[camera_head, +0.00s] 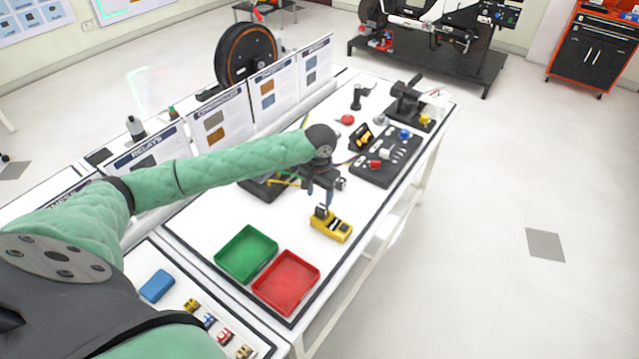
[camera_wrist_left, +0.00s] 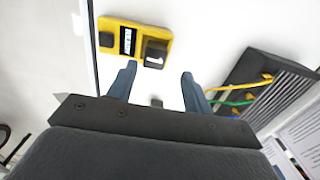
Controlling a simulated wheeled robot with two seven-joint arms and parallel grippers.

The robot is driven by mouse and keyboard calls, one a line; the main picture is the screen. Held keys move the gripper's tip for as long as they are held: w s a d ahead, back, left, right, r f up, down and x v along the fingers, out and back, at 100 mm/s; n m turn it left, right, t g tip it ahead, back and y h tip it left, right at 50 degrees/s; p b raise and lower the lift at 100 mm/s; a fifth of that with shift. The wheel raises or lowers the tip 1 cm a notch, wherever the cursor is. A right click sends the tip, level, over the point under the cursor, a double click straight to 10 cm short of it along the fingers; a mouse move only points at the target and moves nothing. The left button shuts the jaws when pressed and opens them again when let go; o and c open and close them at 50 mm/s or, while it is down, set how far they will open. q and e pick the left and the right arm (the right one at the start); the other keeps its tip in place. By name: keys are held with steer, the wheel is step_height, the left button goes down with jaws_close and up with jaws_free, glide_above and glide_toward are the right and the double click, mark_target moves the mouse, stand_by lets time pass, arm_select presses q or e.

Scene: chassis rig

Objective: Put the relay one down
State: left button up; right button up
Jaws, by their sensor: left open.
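A yellow tester (camera_head: 335,231) lies on the white table in front of my left gripper (camera_head: 328,197). A small black relay-like block (camera_head: 321,211) stands at one end of it. In the left wrist view the tester (camera_wrist_left: 112,29) shows a small display, and the black block (camera_wrist_left: 155,53) sits at its near end. My left gripper (camera_wrist_left: 158,76) is open and empty, its two blue fingers apart just short of the block. I cannot tell whether the block is seated in the tester. My right gripper is not in view.
A green tray (camera_head: 246,254) and a red tray (camera_head: 286,283) stand side by side toward the front. A finned black unit with coloured wires (camera_wrist_left: 272,92) lies close to the gripper. A dark tool board (camera_head: 376,174) stands further back. Small relays and a blue box (camera_head: 157,286) lie front left.

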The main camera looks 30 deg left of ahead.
mark_target(319, 205)
arm_select(q)
step_height(319, 205, up, 6)
steer(key=b, duration=0.1)
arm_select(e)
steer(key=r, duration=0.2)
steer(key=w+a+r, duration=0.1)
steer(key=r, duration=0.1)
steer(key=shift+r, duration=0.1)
arm_select(q)
steer(key=shift+w, duration=0.1)
